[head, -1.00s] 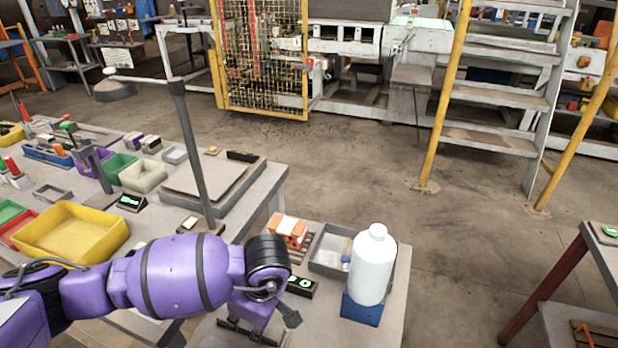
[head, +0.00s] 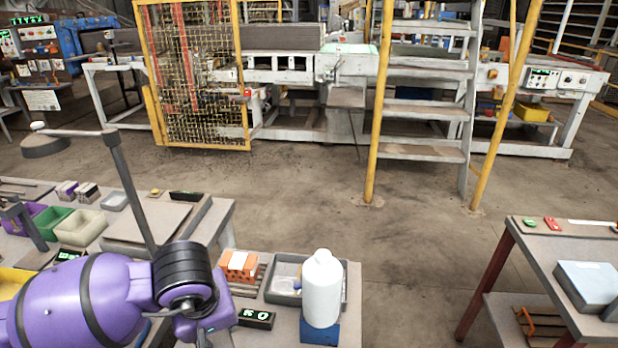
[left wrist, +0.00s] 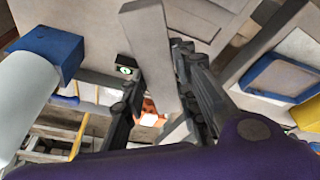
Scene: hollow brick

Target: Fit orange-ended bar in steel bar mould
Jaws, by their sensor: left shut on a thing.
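My left gripper (left wrist: 158,72) shows in the left wrist view, its dark fingers on either side of a long flat grey bar (left wrist: 148,32). It is shut on this bar. The bar's near part runs down between the fingers; no orange end shows on it. In the head view my left arm comes in at the lower left, and the wrist hides the fingers and the bar. I cannot pick out the steel bar mould with certainty. My right gripper is in no view.
A white bottle (head: 321,290) on a blue block (head: 320,332) stands on the near bench, beside a grey tray (head: 283,292). An orange brick (head: 238,268) and a lit display (head: 257,318) are near my wrist. A separate table (head: 540,246) stands at right across open floor.

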